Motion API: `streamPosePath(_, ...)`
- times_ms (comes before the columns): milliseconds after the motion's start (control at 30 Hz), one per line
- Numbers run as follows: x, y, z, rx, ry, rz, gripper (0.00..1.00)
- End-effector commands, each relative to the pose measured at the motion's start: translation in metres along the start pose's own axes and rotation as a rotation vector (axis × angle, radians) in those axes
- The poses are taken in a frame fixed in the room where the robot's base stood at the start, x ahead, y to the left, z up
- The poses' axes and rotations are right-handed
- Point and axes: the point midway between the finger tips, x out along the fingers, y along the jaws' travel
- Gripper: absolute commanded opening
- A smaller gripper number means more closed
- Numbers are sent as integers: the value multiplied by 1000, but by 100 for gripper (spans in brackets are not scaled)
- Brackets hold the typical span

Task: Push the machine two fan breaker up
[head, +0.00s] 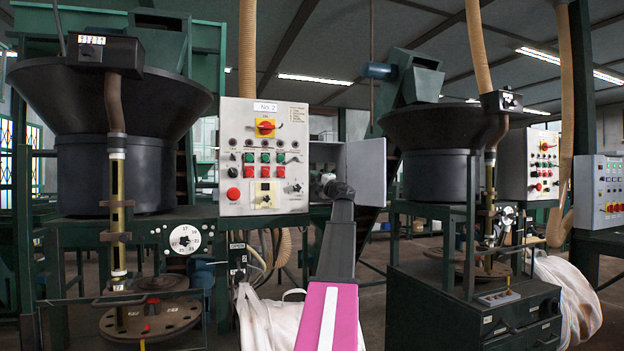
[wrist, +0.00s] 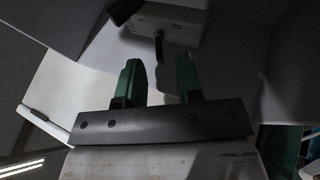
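A grey panel marked No. 2 (head: 264,155) stands in the middle of the head view. Right of it is an open grey cabinet (head: 322,153) with its door (head: 366,172) swung out to the right. My gripper (head: 328,183) is at the cabinet opening; it and my arm hide part of the inside. In the wrist view, a pale grey box (wrist: 180,25) with a short dark lever (wrist: 159,48) appears inside the cabinet, probably the fan breaker. My gripper's green fingers (wrist: 158,65) are apart and empty, with the lever between or just beyond their tips. Contact cannot be told.
The panel carries a red and yellow rotary switch (head: 265,127) and several buttons. Black hopper machines stand at left (head: 110,110) and right (head: 440,130). A white bag (head: 270,318) hangs below the panel. Cabinet walls and the door leave little room around my gripper.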

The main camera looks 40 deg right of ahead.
Motion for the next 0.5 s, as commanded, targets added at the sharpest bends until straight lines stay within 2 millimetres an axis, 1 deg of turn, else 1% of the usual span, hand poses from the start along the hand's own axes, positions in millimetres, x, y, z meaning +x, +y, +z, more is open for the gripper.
streamPosePath(33, 8, 0, 1, 0, 1, 0, 33)
streamPosePath(133, 16, 0, 1, 0, -1, 0, 33)
streamPosePath(400, 18, 0, 0, 0, -1, 0, 33)
streamPosePath(433, 18, 0, 0, 0, -1, 0, 26)
streamPosePath(467, 18, 0, 0, 0, -1, 0, 17)
streamPosePath(500, 17, 0, 0, 0, -1, 0, 4)
